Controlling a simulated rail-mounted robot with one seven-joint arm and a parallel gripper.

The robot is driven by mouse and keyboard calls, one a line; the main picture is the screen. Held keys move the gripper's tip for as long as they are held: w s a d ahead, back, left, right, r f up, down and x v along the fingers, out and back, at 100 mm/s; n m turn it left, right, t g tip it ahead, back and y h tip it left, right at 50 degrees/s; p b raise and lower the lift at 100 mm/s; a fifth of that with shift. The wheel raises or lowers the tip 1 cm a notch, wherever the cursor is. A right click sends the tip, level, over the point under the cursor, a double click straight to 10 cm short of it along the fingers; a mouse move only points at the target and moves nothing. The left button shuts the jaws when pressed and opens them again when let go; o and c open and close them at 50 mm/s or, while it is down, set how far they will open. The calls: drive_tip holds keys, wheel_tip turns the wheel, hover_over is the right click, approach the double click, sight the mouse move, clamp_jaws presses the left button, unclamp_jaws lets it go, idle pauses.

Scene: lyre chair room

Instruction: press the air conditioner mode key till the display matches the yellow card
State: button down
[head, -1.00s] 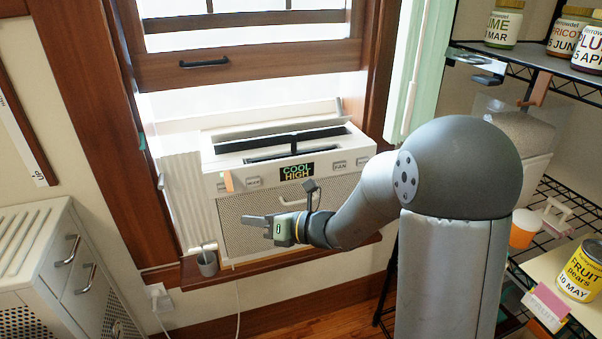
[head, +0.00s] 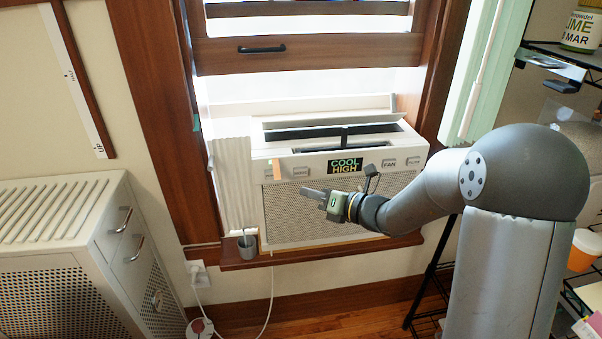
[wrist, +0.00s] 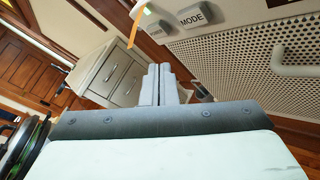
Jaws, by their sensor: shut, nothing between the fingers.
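The white air conditioner (head: 275,222) sits in the window. Its display (head: 345,166) reads COOL in green over HIGH in yellow. The mode key (head: 301,171) is left of the display; in the wrist view its raised grey face (wrist: 195,14) reads MODE. My gripper (head: 303,192) is shut and empty, in front of the grille and just below the mode key in the picture. In the wrist view its closed fingers (wrist: 158,72) point away from me, the key beyond them to the upper right. I see no contact. I cannot make out a yellow card.
An orange strip (head: 276,170) hangs by the leftmost key, and the FAN key (head: 389,163) is right of the display. A grey cup (head: 247,246) stands at the sill's left. A white cabinet (head: 60,230) is at left, shelves at right.

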sight(294, 174)
drive_tip(key=shift+w+a+p, duration=0.1)
drive_tip(key=shift+w+a, duration=0.1)
drive_tip(key=shift+w, duration=0.6)
drive_tip(key=shift+w+a+p, duration=0.1)
drive_tip(key=shift+w+a, duration=0.05)
drive_tip(key=shift+w, duration=0.7)
drive_tip(key=shift+w+a+p, duration=0.1)
drive_tip(key=shift+w+a, duration=0.1)
drive_tip(key=shift+w, duration=0.6)
drive_tip(key=shift+w, duration=0.1)
drive_tip(key=shift+w, duration=0.35)
drive_tip(key=shift+w+a+p, duration=0.15)
drive_tip(key=shift+w+p, duration=0.15)
drive_tip(key=shift+w, duration=0.1)
idle(0.7)
drive_tip(key=shift+s, duration=0.15)
drive_tip(key=shift+s+d, duration=0.2)
drive_tip(key=shift+s, duration=0.5)
drive_tip(key=shift+s+d+b, duration=0.15)
drive_tip(key=shift+s+d, duration=0.1)
drive_tip(key=shift+s, duration=1)
drive_tip(key=shift+s+d+b, duration=0.15)
drive_tip(key=shift+s+d, duration=0.1)
drive_tip(key=shift+s, duration=0.95)
